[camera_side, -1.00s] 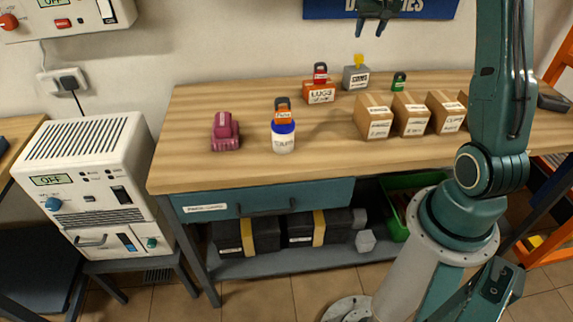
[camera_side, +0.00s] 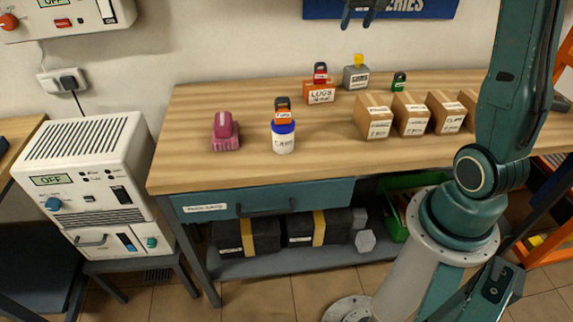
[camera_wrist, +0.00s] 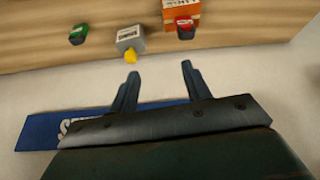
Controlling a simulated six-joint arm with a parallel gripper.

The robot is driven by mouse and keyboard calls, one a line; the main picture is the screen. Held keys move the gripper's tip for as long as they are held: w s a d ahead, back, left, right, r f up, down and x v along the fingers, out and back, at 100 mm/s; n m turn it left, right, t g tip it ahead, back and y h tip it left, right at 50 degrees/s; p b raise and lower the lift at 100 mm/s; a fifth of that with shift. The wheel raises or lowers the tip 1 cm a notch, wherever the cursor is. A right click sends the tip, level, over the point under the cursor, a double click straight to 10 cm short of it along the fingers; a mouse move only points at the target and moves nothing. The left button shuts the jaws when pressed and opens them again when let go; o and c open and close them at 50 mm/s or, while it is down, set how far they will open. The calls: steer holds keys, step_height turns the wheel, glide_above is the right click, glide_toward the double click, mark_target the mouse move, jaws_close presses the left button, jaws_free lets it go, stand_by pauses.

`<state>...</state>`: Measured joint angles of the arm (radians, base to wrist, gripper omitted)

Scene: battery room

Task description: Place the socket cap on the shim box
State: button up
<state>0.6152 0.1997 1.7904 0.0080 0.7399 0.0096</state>
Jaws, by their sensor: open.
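The shim box is the small grey box (camera_side: 356,79) with a white label, at the back of the bench; it also shows in the wrist view (camera_wrist: 130,39). A small yellow piece (camera_side: 359,60), which looks like the socket cap, sits upright on top of it; it is also in the wrist view (camera_wrist: 131,57). My gripper (camera_side: 358,22) is open and empty, high above the bench and clear of the box. Its two fingers (camera_wrist: 159,66) are spread in the wrist view, apart from the yellow piece.
An orange box (camera_side: 320,93) with a red padlock stands left of the shim box. A green padlock (camera_side: 399,81) and several cardboard boxes (camera_side: 374,117) are to the right. A white jar (camera_side: 284,142) and a pink object (camera_side: 226,131) stand further left. The bench's front left is clear.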

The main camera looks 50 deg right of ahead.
steer(key=s+a+r+n+t+y, duration=0.15)
steer(key=s+a, duration=0.25)
steer(key=a, duration=0.4)
steer(key=s+a+r+n, duration=0.2)
steer(key=s+a, duration=0.3)
steer(key=a, duration=0.2)
steer(key=s+a+r+n, duration=0.15)
steer(key=s+a, duration=0.25)
steer(key=a, duration=0.4)
steer(key=s+a+f+n, duration=0.1)
steer(key=s+a, duration=0.1)
steer(key=s, duration=0.2)
steer(key=s+a+f+n+y, duration=0.1)
steer(key=s+a+f, duration=0.1)
steer(key=s, duration=0.2)
steer(key=shift+a+f, duration=0.25)
steer(key=shift+a, duration=0.15)
